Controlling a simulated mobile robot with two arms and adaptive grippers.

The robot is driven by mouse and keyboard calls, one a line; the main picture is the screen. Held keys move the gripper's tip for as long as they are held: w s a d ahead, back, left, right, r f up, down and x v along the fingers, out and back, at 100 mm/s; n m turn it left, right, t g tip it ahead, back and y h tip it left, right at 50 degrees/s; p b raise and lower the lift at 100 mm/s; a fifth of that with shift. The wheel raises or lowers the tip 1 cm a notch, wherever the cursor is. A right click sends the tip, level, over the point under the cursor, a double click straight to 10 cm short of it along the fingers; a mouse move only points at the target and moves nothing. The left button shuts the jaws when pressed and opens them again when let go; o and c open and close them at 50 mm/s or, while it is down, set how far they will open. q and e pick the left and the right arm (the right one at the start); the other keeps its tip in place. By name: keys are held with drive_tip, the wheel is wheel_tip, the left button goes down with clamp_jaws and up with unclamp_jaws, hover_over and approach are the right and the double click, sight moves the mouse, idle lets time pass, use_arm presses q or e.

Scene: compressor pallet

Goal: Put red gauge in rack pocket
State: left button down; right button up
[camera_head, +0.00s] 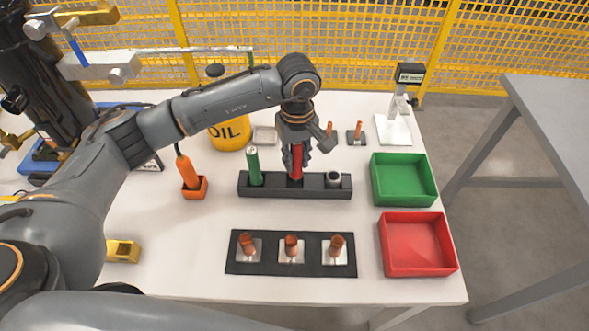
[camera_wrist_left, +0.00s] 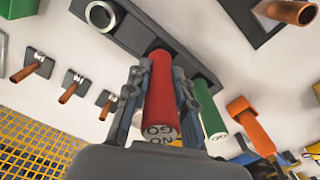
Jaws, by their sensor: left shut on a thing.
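The red gauge (camera_head: 296,163) is a red cylinder standing about upright at the middle pocket of the dark rack (camera_head: 322,190). My left gripper (camera_head: 298,150) comes down on it from above and is shut on it. In the left wrist view the red gauge (camera_wrist_left: 163,95) lies between the two fingers (camera_wrist_left: 160,100), its marked end towards the camera. Its lower end meets the rack (camera_wrist_left: 135,32); how deep it sits I cannot tell. A green gauge (camera_head: 254,166) stands in the rack's left pocket. A grey ring (camera_head: 333,179) sits at the right pocket. My right gripper is not in view.
A green tray (camera_head: 431,193) and a red tray (camera_head: 447,270) lie to the right. A black plate (camera_head: 265,265) with copper pieces lies in front. An orange tool in its holder (camera_head: 194,189) and a yellow oil container (camera_head: 229,138) stand on the left.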

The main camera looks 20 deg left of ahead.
sight(294, 168)
use_arm(q)
drive_tip(key=shift+w+a+f, duration=0.15)
drive_tip(key=shift+f, duration=0.2)
wheel_tip(294, 168, down, 2)
drive_tip(key=shift+a+f+b, duration=0.1)
drive_tip(key=shift+f+b, duration=0.15)
drive_tip(key=shift+b, duration=0.35)
drive_tip(key=shift+w+f, duration=0.1)
drive_tip(key=shift+f, duration=0.3)
drive_tip(key=c, duration=1.1)
unclamp_jaws()
drive_tip(key=shift+f, duration=0.1)
drive_tip(key=shift+c, duration=0.2)
